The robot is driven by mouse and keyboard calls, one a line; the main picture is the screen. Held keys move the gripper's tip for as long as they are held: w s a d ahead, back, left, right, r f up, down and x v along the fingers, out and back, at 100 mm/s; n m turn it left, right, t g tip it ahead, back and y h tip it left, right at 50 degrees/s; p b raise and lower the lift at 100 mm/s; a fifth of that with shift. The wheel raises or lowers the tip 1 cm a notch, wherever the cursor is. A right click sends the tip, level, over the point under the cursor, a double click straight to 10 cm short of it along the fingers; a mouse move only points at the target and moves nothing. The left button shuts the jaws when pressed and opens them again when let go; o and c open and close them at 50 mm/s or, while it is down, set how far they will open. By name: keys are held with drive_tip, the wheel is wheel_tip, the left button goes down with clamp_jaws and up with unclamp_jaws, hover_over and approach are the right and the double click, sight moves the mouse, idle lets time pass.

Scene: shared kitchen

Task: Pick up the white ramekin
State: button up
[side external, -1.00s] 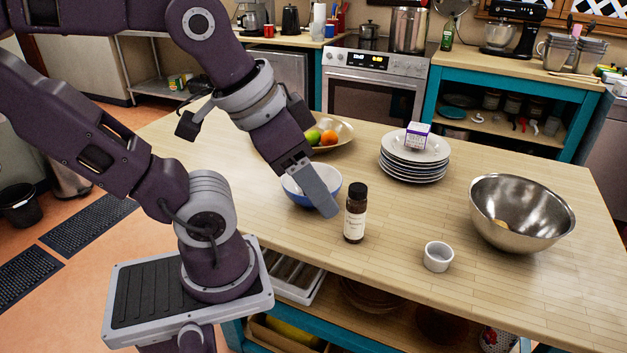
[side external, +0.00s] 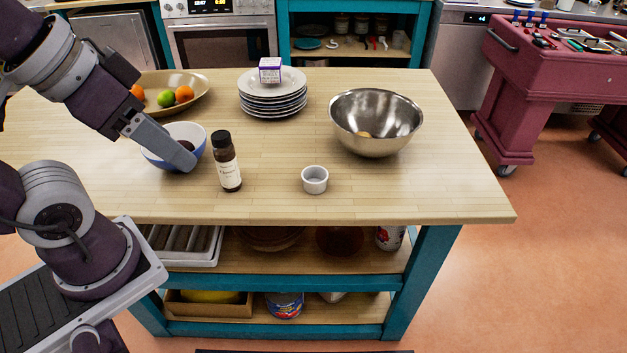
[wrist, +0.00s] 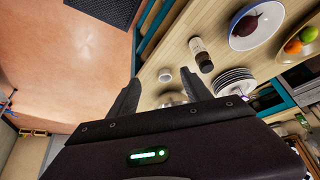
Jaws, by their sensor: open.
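The white ramekin (side external: 315,179) stands upright and apart from other things near the table's front edge. In the wrist view, the ramekin (wrist: 166,75) shows small between my fingers, well beyond them. My gripper (side external: 187,162) is at the left in the side view, its fingers pointing down and right, overlapping the blue-and-white bowl (side external: 160,154) in the picture. In the wrist view, my gripper (wrist: 158,82) has its two fingers spread wide with nothing between them.
A dark labelled bottle (side external: 229,175) stands between my gripper and the ramekin. A steel bowl (side external: 375,140) is behind the ramekin to the right. Stacked plates (side external: 272,103) and a fruit bowl (side external: 198,84) are farther back. The table (side external: 440,195) is clear right of the ramekin.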

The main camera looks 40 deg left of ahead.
drive_tip(key=o, duration=0.4)
